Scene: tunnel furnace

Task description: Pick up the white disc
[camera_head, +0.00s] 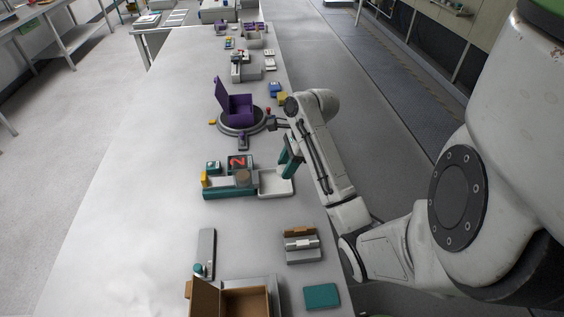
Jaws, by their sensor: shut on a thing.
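My arm reaches in from the right over the long light table. My gripper (277,122) is at the right edge of the dark round turntable (226,129), close to a small red knob (268,111). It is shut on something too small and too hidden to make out. I cannot pick out the white disc clearly in this view. A brownish-grey round piece (242,177) sits on the teal furnace unit (228,192), below and apart from my gripper.
A white tray (274,183) and a teal post (290,160) are by the furnace, near my arm. An open cardboard box (206,298) and a teal block (321,296) are at the near end. The table's left side is clear.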

